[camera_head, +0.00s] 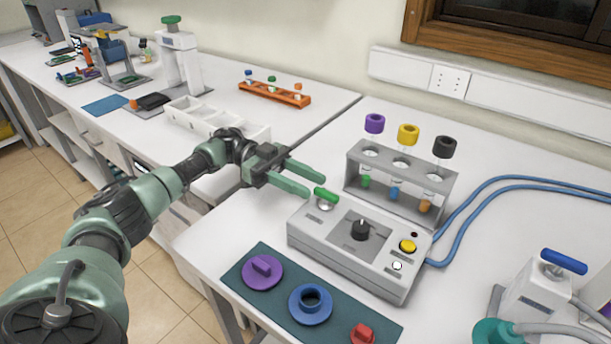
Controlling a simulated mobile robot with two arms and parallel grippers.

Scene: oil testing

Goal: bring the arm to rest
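My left arm comes in from the lower left, and its gripper (316,186) is over the right-hand table. Its two green fingers are spread apart with nothing between them, so it is open and empty. The fingertips show close to a green handle (326,195) on the grey control box (341,262); whether they touch it I cannot tell. The box also carries a black knob (361,229) and a yellow button (407,246). My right gripper is not in view.
A grey rack (450,190) with purple, yellow and black rings above it stands behind the box. A dark green mat (285,272) with purple, blue and red pieces lies in front. A white divided tray (258,132) is behind my gripper. Blue hoses (470,207) run right.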

